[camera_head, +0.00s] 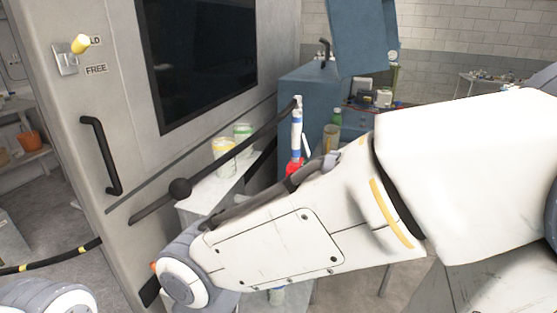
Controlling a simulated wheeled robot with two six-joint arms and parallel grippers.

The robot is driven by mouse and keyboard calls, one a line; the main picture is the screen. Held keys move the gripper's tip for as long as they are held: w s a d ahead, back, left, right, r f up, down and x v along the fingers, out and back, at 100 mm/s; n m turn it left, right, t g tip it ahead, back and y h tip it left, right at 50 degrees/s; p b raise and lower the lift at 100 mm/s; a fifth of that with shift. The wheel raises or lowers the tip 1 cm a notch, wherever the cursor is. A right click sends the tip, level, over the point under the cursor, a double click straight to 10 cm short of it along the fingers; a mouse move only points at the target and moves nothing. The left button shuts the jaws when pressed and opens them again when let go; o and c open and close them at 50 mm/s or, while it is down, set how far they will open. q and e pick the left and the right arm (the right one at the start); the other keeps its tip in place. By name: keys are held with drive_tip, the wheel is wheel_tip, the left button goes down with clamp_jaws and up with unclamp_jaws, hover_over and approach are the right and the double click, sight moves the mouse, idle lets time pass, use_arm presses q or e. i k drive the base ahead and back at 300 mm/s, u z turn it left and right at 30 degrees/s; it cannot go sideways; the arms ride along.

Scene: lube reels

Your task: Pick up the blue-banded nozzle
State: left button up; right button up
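A slim upright white piece with blue bands (296,130) stands in the middle of the view, and it looks like the blue-banded nozzle. A red part (293,167) is at its lower end. What lies below that is hidden behind my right arm, which crosses the view from the right. Neither gripper shows. Only a rounded part of my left arm is at the bottom left corner.
A grey machine with a dark window and a black handle (101,156) stands at left. Cans (223,157) sit on a light shelf. A blue cabinet (305,85) stands behind. A striped barrier (50,260) is lower left.

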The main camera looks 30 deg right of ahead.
sight(297, 161)
drive_tip(key=z, duration=0.35)
drive_tip(key=k, duration=0.4)
drive_tip(key=z, duration=0.95)
drive_tip(key=k, duration=0.95)
drive_tip(key=z, duration=0.95)
drive_tip(key=i, duration=3.05)
drive_tip(key=u, duration=1.4)
drive_tip(key=i, duration=0.85)
drive_tip(key=u, duration=1.05)
